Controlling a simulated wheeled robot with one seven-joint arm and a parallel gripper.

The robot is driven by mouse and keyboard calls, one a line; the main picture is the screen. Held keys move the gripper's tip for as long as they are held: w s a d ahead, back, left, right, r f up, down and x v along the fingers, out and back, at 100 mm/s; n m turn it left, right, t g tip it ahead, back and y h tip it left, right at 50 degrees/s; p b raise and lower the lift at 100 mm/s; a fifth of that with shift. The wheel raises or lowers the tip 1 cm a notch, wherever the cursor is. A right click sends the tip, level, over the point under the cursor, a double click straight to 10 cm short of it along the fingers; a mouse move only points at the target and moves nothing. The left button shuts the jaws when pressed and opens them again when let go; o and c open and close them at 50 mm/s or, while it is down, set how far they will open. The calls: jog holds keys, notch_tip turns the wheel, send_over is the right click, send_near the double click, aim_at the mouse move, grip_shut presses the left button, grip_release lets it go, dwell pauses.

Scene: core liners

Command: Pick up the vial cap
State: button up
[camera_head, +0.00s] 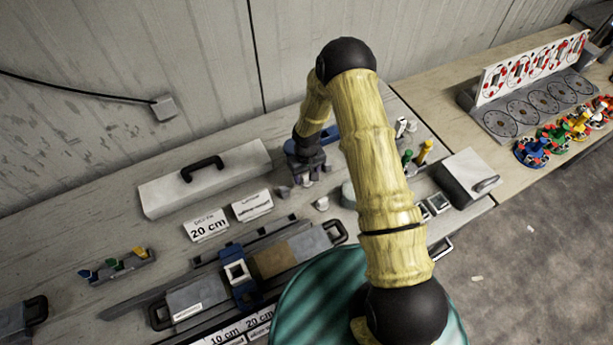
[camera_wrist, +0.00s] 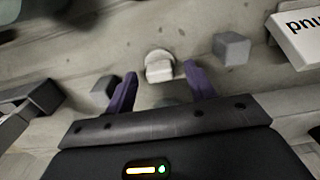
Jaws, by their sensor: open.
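A small pale piece with a rounded top, which looks like the vial cap (camera_wrist: 159,66), lies on the bench just beyond my fingertips in the wrist view. My gripper (camera_wrist: 161,82) has two purple fingers spread apart, with nothing between them. The pale piece is roughly centred ahead of the gap and apart from both fingers. In the head view my gripper (camera_head: 303,175) points down low over the bench. Small pale pieces lie close around it there, and I cannot tell which is the cap.
A grey cube (camera_wrist: 232,48) lies right of the cap, and a darker block (camera_wrist: 104,86) sits by the left finger. A white label block (camera_wrist: 297,35) is at upper right.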

jog(key=shift+f, duration=0.7)
jog(key=c, duration=1)
